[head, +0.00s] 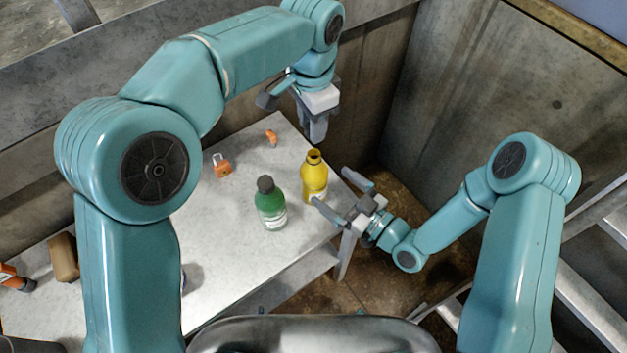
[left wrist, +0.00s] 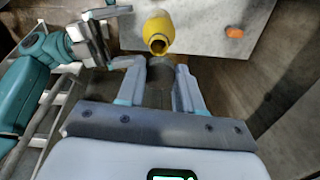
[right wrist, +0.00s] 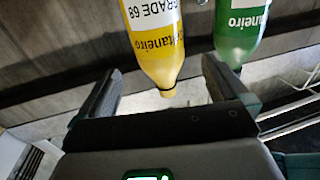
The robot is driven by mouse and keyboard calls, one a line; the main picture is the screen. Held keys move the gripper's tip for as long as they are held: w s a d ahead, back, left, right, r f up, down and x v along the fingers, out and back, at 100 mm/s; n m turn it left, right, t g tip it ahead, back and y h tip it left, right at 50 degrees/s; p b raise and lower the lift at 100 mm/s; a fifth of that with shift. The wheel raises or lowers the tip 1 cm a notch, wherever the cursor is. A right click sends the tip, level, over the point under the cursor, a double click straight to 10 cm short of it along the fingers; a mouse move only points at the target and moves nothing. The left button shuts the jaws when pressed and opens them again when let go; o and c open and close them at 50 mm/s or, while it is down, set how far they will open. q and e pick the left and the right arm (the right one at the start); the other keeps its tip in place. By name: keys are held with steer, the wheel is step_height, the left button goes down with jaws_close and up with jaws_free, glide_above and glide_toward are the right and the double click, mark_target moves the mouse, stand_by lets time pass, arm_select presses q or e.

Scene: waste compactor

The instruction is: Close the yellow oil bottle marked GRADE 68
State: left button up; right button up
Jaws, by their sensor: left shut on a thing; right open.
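The yellow bottle (head: 315,180) stands upright near the table's right edge. Its open, uncapped mouth also shows in the left wrist view (left wrist: 158,45). In the right wrist view the yellow bottle (right wrist: 155,40) bears a GRADE 68 label. My left gripper (head: 315,132) is above the bottle, apart from it, shut on a dark grey cylindrical piece that looks like a cap (left wrist: 158,88); the fingers partly hide it. My right gripper (head: 330,187) is open beside the yellow bottle at the table edge, its fingers spread towards the bottle, not closed on it.
A green bottle with a dark cap (head: 271,205) stands close left of the yellow one. An orange padlock (head: 221,167) and a small orange piece (head: 271,137) lie farther back on the table (head: 225,255). A brown block (head: 63,258) is at far left. Concrete walls stand behind.

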mark_target(324, 181)
steer(key=x, duration=0.6)
steer(key=shift+w+a, duration=0.1)
steer(key=shift+a, duration=0.15)
steer(key=shift+w+a, duration=0.2)
steer(key=shift+w, duration=0.1)
arm_select(q)
steer(key=shift+s, duration=0.1)
arm_select(e)
steer(key=shift+s, duration=0.1)
steer(key=c, duration=1.5)
arm_select(q)
steer(key=shift+f, duration=2.5)
